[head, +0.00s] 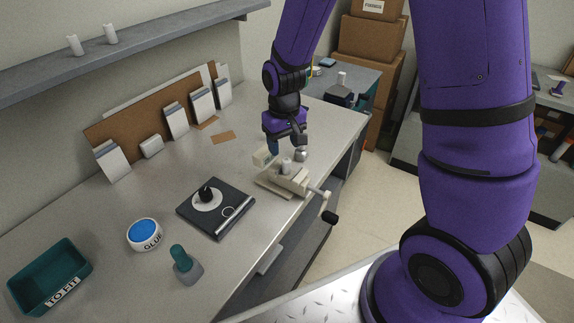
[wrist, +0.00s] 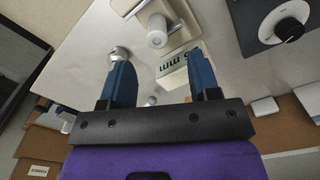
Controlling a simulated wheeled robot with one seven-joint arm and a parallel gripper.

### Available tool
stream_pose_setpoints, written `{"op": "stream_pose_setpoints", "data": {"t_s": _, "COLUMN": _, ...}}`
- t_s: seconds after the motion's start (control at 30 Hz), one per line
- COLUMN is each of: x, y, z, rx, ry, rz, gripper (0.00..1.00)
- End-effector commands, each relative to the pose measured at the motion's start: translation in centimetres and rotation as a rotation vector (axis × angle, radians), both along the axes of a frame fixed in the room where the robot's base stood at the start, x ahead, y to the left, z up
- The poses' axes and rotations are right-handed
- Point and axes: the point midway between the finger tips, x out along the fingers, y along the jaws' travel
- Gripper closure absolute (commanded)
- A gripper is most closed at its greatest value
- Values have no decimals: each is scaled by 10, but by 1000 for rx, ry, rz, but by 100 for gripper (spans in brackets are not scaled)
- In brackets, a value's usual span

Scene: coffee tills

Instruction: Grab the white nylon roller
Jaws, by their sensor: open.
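A short white cylinder, which looks like the white nylon roller (head: 286,166), stands on a cream hand-cranked machine (head: 297,182). In the wrist view the roller (wrist: 157,30) shows end-on, beyond and between the fingertips. My gripper (head: 287,146) is open and empty above the bench, just behind the machine. Its blue fingers (wrist: 160,66) stand wide apart. A cream block with dark lettering (wrist: 173,72) lies between them in the picture, below the gripper. I see no contact with the roller.
A round metal knob (head: 301,155) sits close beside the gripper. The crank handle (head: 328,216) juts past the bench edge. A black plate (head: 232,226), glue tub (head: 144,234), stamp (head: 185,264) and teal tray (head: 48,277) stand left. Other white cylinders stand on the shelf (head: 150,40).

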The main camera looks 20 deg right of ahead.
Motion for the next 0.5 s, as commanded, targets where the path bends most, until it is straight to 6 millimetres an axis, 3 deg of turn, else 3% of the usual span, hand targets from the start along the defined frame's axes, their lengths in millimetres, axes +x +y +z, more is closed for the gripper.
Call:
{"op": "stream_pose_setpoints", "data": {"t_s": 0.17, "x": -1, "y": -1, "z": -10, "rx": 0, "ry": 2, "rz": 0, "gripper": 44}}
{"op": "stream_pose_setpoints", "data": {"t_s": 0.5, "x": -5, "y": -4, "z": -51, "rx": 0, "ry": 2, "rz": 0, "gripper": 44}}
